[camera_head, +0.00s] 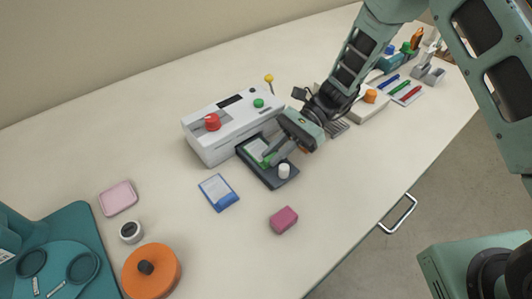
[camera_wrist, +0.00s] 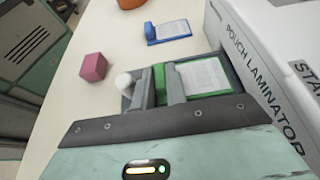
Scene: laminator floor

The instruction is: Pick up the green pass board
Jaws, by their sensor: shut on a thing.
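The green pass board (camera_head: 257,149) has a white sheet on its face and sits at the dark tray (camera_head: 261,179) in front of the laminator. In the wrist view the green board (camera_wrist: 204,76) lies between and beside my two grey fingers. My gripper (camera_head: 271,156) reaches down over the tray; in the wrist view its fingers (camera_wrist: 159,83) are shut on the board's green edge. A white knob (camera_head: 284,170) stands at the tray's near end, close beside the fingers. I cannot tell whether the board is clear of the tray.
The white pouch laminator (camera_head: 230,125) stands right behind the tray. A blue board (camera_head: 219,192) and a pink block (camera_head: 284,220) lie in front. An orange round thing (camera_head: 151,270) and a pink pad (camera_head: 118,198) are at left. The front table edge is clear.

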